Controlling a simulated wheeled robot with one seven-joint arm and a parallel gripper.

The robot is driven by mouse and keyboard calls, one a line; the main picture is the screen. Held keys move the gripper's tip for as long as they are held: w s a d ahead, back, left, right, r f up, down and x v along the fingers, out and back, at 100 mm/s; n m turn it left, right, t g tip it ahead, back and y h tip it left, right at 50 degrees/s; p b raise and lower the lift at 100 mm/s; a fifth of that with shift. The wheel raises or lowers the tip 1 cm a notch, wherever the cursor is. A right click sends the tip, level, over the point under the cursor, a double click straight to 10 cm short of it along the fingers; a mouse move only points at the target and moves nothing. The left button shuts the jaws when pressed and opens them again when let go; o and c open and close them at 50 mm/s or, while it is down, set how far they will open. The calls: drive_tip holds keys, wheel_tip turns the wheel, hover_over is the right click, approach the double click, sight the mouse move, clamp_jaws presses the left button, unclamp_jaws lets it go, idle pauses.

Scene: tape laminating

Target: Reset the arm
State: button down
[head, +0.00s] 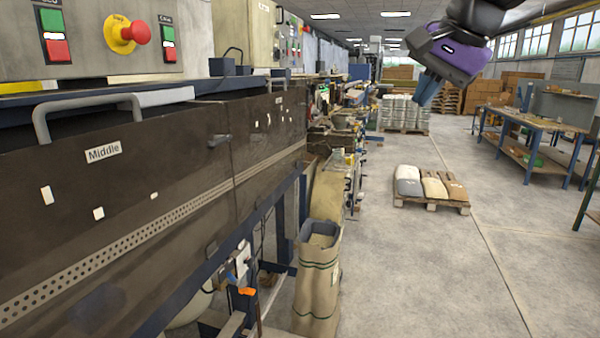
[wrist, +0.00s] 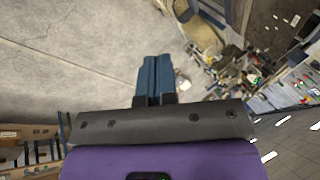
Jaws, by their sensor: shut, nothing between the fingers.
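My gripper (head: 428,90) is at the upper right of the head view, raised in the air at the end of my purple and black wrist. It points down and to the left, over the open floor and clear of the machine. In the wrist view its blue fingers (wrist: 155,78) lie together, shut and empty. The fingers touch nothing.
A long machine with a dark cover labelled Middle (head: 103,152) and a red stop button (head: 141,32) fills the left. A sack (head: 318,285) stands beside it. A pallet (head: 430,204) with sacks and a blue workbench (head: 535,122) stand right. The grey floor (head: 420,280) between is clear.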

drive_tip(key=s+d+f+n+h, duration=0.1)
drive_tip(key=s+d+f+n, duration=0.3)
drive_tip(key=s+f, duration=0.3)
drive_tip(key=s+d+f+n+h, duration=0.2)
drive_tip(key=s+d+f+n, duration=0.2)
drive_tip(key=s, duration=0.9)
wheel_tip(320, 180, down, 4)
drive_tip(key=shift+s+d+r, duration=0.15)
drive_tip(key=shift+s+d, duration=0.05)
drive_tip(key=shift+d, duration=0.95)
